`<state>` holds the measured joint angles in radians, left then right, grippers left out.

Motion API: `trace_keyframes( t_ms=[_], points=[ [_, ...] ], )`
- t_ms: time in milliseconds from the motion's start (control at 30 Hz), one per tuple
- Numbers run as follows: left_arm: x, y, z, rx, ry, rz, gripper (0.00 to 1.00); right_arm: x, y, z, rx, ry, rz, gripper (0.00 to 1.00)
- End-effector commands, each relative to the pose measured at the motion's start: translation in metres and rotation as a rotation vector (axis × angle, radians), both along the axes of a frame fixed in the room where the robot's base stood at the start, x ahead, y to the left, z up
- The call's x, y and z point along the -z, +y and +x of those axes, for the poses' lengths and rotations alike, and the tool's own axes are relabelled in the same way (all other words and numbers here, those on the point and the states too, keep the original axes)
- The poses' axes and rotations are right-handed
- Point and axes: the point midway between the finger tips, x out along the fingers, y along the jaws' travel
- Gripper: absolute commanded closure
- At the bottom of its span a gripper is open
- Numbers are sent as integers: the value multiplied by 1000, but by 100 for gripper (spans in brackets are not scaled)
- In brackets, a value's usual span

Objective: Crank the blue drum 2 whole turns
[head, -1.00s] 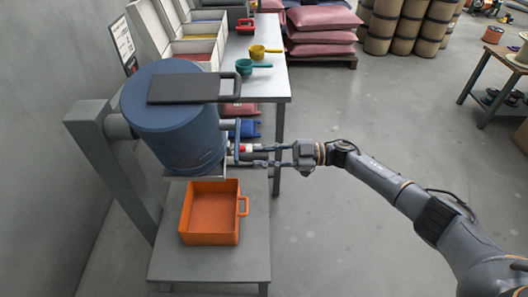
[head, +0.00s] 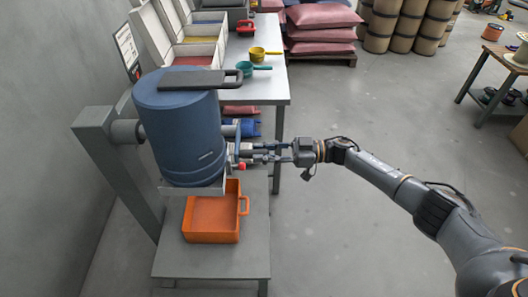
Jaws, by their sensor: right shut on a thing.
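The blue drum (head: 178,130) hangs on a grey stand beside the wall. It is nearly upright and tilted a little, with a dark lid and handle (head: 200,79) on top. Its crank handle (head: 247,149), with a red and white part, sticks out at the drum's right side. My right gripper (head: 268,153) reaches in from the right and is shut on the crank handle. Its fingers partly hide the handle. My left gripper is not in view.
An orange tray (head: 211,236) stands on the grey stand base (head: 215,263) under the drum. A white table (head: 263,87) behind holds bins, a green scoop (head: 248,68) and a yellow scoop (head: 261,53).

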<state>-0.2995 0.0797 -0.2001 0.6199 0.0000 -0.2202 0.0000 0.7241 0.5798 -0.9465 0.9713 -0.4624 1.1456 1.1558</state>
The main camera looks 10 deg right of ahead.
Motion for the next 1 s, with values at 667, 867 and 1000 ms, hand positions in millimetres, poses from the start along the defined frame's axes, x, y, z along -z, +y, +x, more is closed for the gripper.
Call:
trace_keyframes(
  t_ms=[667, 867, 1000],
  points=[
    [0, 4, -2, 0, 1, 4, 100, 1, -3, 0, 2, 0, -2, 52],
    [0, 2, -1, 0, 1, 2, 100, 2, -32, -5, 4, 2, -4, 52],
    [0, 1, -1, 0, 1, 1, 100, 1, -63, -10, 5, 2, -4, 52]
  ],
)
